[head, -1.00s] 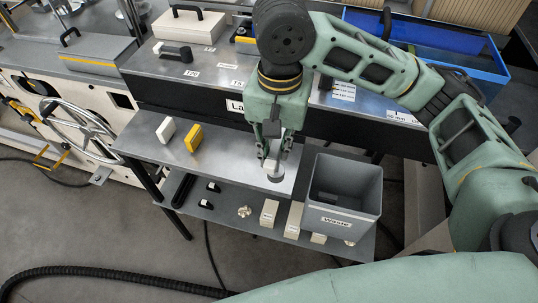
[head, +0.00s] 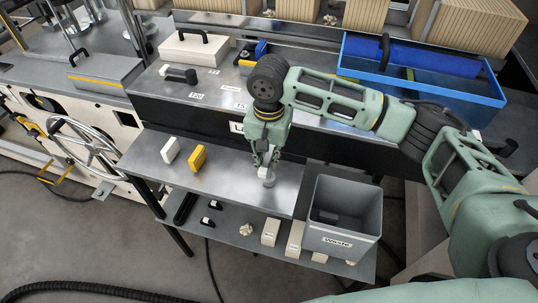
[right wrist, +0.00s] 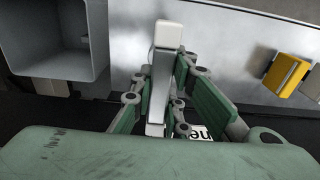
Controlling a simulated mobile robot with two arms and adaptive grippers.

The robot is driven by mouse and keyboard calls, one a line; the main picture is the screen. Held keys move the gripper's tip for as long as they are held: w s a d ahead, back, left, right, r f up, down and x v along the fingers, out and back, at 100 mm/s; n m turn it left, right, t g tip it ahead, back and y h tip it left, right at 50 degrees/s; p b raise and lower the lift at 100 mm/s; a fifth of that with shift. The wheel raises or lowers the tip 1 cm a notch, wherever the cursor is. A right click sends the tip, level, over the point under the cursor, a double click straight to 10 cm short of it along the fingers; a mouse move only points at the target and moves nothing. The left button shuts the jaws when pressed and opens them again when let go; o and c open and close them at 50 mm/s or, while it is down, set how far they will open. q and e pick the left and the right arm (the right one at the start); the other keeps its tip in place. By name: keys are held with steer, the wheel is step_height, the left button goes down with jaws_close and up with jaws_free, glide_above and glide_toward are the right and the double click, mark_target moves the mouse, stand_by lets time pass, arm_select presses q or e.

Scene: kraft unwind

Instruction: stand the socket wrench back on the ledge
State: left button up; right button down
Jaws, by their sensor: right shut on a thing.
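My right gripper (head: 262,158) is shut on a pale metal piece that I take to be the socket wrench (head: 268,176). In the right wrist view the wrench (right wrist: 168,38) runs lengthwise between the fingers, with a pale blocky end pointing away. The gripper hides the wrench's upper part. My left gripper is not in view.
A white block (head: 171,150) and a yellow block (head: 198,158) stand left on the shelf. A grey waste bin (head: 343,240) is to the right. A lower shelf (head: 225,222) holds several small items. A dark machine face with a label rises behind. Bare shelf lies between the yellow block and wrench.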

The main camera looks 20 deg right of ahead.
steer(key=shift+f, duration=0.1)
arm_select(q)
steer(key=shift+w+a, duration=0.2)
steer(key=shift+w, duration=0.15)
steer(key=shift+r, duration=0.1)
arm_select(e)
steer(key=c, duration=1.7)
jaws_free()
steer(key=shift+f, duration=0.15)
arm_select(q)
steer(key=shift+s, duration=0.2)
